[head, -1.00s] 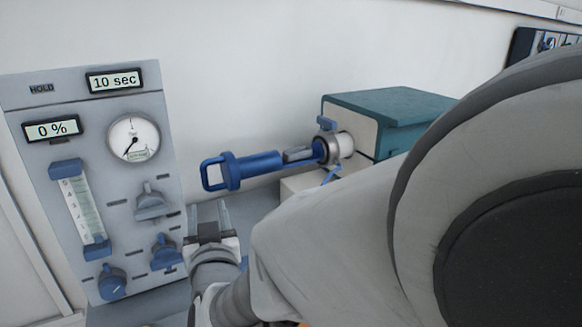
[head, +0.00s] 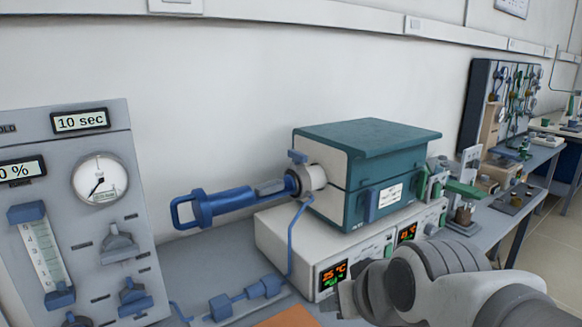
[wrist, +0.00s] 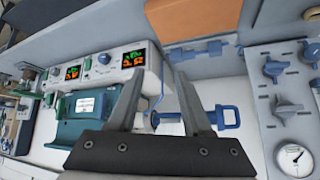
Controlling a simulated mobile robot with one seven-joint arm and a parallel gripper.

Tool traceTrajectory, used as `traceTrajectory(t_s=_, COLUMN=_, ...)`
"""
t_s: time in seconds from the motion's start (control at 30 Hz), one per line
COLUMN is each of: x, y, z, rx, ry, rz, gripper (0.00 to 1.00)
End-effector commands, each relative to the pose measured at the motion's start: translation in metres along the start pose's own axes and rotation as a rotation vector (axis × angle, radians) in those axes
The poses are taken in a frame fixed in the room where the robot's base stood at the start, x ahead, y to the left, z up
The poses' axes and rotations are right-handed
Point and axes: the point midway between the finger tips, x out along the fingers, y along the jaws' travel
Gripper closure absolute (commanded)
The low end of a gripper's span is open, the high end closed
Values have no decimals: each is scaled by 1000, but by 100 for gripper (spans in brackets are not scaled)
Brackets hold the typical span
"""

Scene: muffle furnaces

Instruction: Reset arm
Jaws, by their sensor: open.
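My gripper (wrist: 157,82) is open and empty in the wrist view, its two grey fingers apart with nothing between them. In the head view my gripper (head: 346,300) shows only partly, low in the picture in front of the white control base. My arm comes in from the lower right. The teal and white furnace (head: 365,185) sits on the white control base (head: 275,240) with lit displays. A blue tube with a loop handle (head: 225,205) sticks out from its left side. The furnace also shows inverted in the wrist view (wrist: 85,118).
A grey panel (head: 75,150) with a gauge, dials and a flow tube stands at left. A blue fitting (head: 240,298) and an orange pad (head: 290,317) lie on the bench in front. More equipment (head: 505,100) stands at the right.

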Motion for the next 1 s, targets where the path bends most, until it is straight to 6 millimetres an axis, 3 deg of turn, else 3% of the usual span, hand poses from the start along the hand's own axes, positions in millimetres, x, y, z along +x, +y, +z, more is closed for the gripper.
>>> traceTrajectory(t_s=0.2, x=-50, y=51, z=69, rx=110, ry=-195, rz=154, gripper=50)
traceTrajectory(t_s=0.7, x=-152, y=40, z=-18, rx=106, ry=-208, rz=149, gripper=50)
traceTrajectory(t_s=1.0, x=-182, y=38, z=-44, rx=105, ry=-208, rz=149, gripper=50)
